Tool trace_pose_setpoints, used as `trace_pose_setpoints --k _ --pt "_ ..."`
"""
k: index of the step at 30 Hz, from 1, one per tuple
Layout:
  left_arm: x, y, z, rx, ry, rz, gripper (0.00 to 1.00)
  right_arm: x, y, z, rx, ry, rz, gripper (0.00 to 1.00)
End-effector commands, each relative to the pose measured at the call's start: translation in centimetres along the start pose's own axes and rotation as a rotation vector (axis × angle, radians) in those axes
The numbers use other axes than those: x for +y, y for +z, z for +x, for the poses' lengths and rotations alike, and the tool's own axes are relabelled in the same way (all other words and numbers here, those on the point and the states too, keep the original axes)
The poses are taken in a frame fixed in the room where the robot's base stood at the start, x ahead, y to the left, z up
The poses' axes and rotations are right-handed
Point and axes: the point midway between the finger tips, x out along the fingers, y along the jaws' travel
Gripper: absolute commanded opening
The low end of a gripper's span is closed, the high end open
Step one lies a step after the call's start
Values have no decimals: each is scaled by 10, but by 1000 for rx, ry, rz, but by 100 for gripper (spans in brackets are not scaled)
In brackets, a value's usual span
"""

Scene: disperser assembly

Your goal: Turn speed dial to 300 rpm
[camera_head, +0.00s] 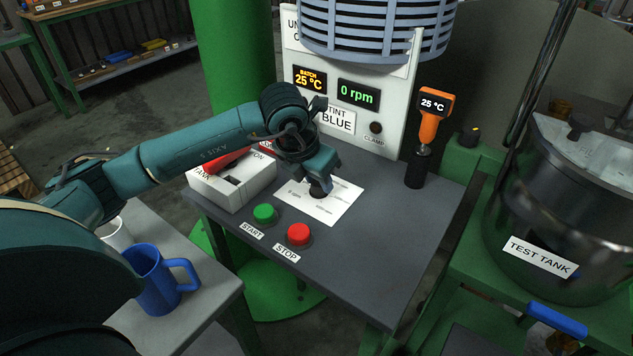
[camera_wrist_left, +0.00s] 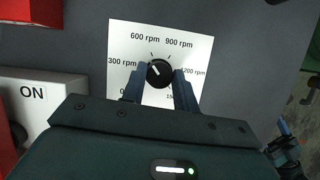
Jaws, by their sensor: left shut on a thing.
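The speed dial is a black round knob (camera_wrist_left: 160,73) on a white scale card (camera_wrist_left: 122,40) with rpm labels. Its white mark points to the upper left, roughly between the 300 rpm and 600 rpm labels; the exact setting is hard to tell. My left gripper (camera_wrist_left: 161,82) points down and is shut on the knob, one finger on each side. In the head view the gripper (camera_head: 320,188) hides most of the knob over the card (camera_head: 338,208). The green display (camera_head: 358,95) reads 0 rpm.
A green START button (camera_head: 264,213) and a red STOP button (camera_head: 299,234) stand in front of the card. A white box with a red part (camera_head: 230,182) is to the left. An orange thermometer (camera_head: 433,118) stands at the right. The panel's front right is clear.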

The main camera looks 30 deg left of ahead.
Motion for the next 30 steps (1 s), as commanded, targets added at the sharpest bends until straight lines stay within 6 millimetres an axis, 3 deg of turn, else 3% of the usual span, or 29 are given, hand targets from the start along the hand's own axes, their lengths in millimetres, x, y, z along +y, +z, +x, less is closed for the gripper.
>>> trace_pose_setpoints --k 15,30 --pt "-3 1 1 -1 177 -427 7 2 4 -1 55 4 15 77" --pt "-4 2 0 0 262 -633 7 7 2 -6 83 18 4 77"
